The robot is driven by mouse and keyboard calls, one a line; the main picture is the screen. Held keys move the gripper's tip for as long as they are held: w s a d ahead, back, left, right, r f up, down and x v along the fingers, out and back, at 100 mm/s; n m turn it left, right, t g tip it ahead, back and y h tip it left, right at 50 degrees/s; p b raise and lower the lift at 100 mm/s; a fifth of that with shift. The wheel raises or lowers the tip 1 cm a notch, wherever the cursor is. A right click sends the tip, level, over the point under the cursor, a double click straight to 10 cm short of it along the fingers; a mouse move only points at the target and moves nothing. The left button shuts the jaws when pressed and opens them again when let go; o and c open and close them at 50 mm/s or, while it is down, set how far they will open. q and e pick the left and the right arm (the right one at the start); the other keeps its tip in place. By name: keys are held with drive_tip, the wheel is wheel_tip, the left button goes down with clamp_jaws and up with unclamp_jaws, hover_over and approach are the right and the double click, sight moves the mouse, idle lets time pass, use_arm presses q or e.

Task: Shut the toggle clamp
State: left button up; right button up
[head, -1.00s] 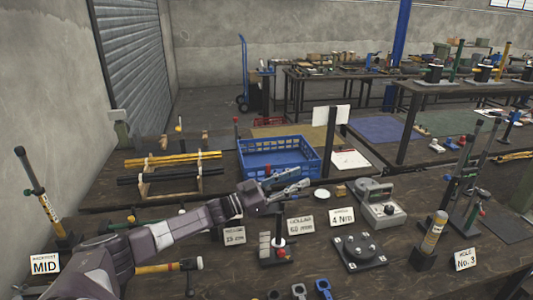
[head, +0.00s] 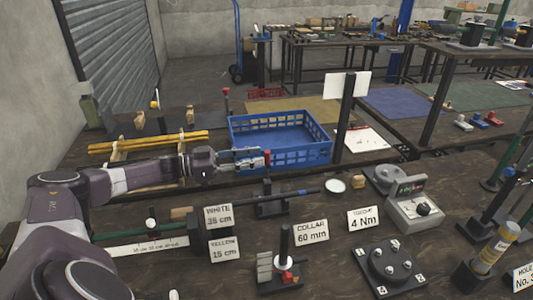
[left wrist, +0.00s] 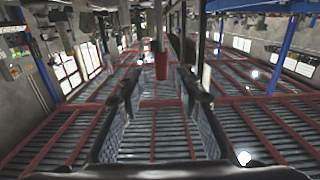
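The toggle clamp (head: 272,207) is a dark fixture on the bench, behind the white cards. A black rod with a blue band lies across it. Its red-tipped handle (head: 267,160) stands upright. My left gripper (head: 257,160) is at the height of the red tip, just left of it and partly overlapping it. In the left wrist view the red handle tip (left wrist: 161,65) shows between the two separated fingers (left wrist: 161,95), with gaps on both sides. I cannot tell if a finger touches it. My right gripper is in neither view.
A blue crate (head: 315,154) stands behind my left gripper. A yellow rod rack (head: 150,143) is to the left. A collar post (head: 285,262), a 4 Nm card (head: 363,219), a grey tester (head: 412,210) and a round bolt plate (head: 390,267) stand in front and right.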

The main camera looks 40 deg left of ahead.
sight(267, 162)
use_arm(q)
drive_tip(key=shift+p+x, duration=0.35)
drive_tip(key=shift+x, duration=1.85)
drive_tip(key=shift+w+a+f, duration=0.1)
drive_tip(key=shift+c, duration=0.6)
clamp_jaws()
